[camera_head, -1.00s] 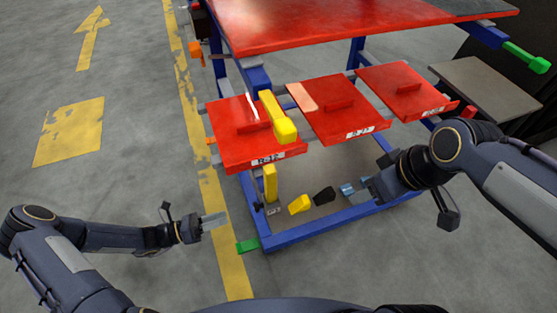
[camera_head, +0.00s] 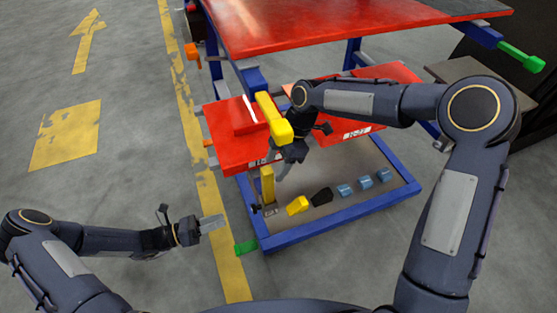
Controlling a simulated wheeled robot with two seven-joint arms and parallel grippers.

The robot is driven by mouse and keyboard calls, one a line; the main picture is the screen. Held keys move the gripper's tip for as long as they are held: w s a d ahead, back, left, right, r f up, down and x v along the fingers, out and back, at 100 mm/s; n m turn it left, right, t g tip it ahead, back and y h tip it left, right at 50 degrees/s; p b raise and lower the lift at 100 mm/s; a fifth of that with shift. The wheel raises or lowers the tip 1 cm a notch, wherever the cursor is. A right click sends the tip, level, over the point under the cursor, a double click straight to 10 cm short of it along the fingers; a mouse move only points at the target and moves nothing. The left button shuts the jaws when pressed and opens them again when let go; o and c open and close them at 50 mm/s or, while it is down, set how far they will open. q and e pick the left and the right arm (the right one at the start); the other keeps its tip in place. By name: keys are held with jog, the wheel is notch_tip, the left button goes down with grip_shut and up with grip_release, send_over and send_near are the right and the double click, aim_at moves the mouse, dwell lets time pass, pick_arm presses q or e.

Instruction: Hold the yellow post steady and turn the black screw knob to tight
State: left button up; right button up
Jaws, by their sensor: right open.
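The upright yellow post (camera_head: 267,184) stands at the left front corner of the blue frame. A small black knob (camera_head: 256,209) sits low at its left side; its tightness cannot be seen. My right gripper (camera_head: 281,174) is open, pointing down just right of the post's upper part. Whether it touches the post cannot be told. My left gripper (camera_head: 212,223) is out over the floor, left of the knob and apart from it. Its fingers look like one pale plate, so I cannot tell whether it is open.
A yellow bar (camera_head: 271,115) juts out above the post. Red panels (camera_head: 225,149) hang over the lower tray (camera_head: 375,205). A yellow block (camera_head: 298,206), a black block (camera_head: 321,197) and several blue blocks (camera_head: 345,191) lie there. A green piece (camera_head: 246,247) projects at the frame's front left.

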jog(key=x, duration=0.7)
jog(key=shift+f, duration=0.2)
pick_arm(q)
jog(key=shift+o, duration=0.4)
pick_arm(e)
grip_shut()
pick_arm(q)
jog(key=shift+o, duration=1.2)
jog(key=shift+r, duration=0.1)
jog(key=m+g+y, duration=0.4)
jog(key=m, duration=0.1)
send_near(256, 208)
jog(key=s+a, duration=0.1)
jog(key=s, duration=0.1)
notch_tip(256, 208, up, 4)
jog(key=m+t+y, duration=0.1)
jog(key=m+y, duration=0.2)
jog(key=y, duration=0.2)
jog(key=x, duration=1.1)
jog(key=shift+w+d, duration=0.35)
jog(key=shift+d, duration=0.05)
